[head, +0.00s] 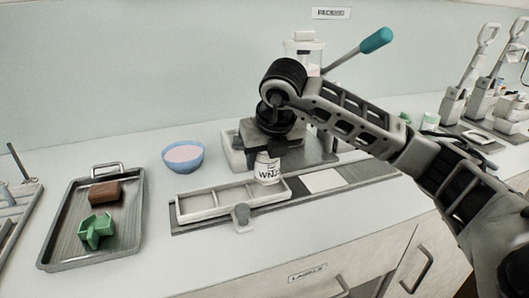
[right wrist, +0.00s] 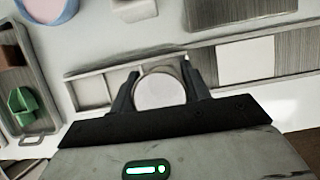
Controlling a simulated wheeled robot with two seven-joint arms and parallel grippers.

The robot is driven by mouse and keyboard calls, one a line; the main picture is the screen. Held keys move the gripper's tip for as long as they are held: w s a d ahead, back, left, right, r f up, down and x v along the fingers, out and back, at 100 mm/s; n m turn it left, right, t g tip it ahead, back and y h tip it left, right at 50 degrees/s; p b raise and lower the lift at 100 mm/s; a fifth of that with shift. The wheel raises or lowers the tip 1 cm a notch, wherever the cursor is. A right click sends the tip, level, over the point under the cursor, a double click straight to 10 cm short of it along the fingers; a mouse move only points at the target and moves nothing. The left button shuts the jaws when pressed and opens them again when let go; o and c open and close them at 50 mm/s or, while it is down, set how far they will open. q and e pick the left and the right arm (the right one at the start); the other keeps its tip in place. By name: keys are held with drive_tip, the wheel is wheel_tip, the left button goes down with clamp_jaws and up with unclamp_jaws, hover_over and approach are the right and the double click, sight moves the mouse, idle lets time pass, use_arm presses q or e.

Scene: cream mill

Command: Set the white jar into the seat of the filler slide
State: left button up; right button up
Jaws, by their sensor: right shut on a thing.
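The white jar (head: 267,170) has dark lettering and stands upright at the right end of the filler slide. In the right wrist view the jar (right wrist: 159,90) is seen from above, between the two fingers. My right gripper (head: 266,153) reaches down from above and is shut on it. The filler slide (head: 205,213) is a pale frame with several compartments and a grey knob (head: 241,216) in front. The jar's base overlaps the slide's right-end compartment; I cannot tell whether it touches the floor there. My left gripper is not in view.
A dark grey rail (head: 355,181) with a white square (head: 322,180) runs right of the slide. The filler machine (head: 305,55) with a teal lever stands behind. A blue bowl (head: 198,160) and a metal tray (head: 62,225) with brown and green pieces are left.

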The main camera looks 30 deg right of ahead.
drive_tip(key=shift+f, duration=0.6)
use_arm(q)
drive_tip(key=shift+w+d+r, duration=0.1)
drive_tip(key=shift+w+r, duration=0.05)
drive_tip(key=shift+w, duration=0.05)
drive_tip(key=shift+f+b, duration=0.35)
drive_tip(key=shift+b, duration=0.05)
use_arm(e)
drive_tip(key=shift+w+f, duration=0.1)
drive_tip(key=shift+w, duration=0.05)
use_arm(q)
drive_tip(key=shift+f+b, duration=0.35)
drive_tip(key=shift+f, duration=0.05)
use_arm(e)
drive_tip(key=shift+f, duration=0.3)
use_arm(q)
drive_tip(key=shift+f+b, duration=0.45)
drive_tip(key=shift+b, duration=0.1)
use_arm(e)
drive_tip(key=shift+f, duration=0.5)
use_arm(q)
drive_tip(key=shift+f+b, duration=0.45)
drive_tip(key=shift+b, duration=0.05)
use_arm(e)
drive_tip(key=shift+f, duration=0.3)
drive_tip(key=o, duration=1)
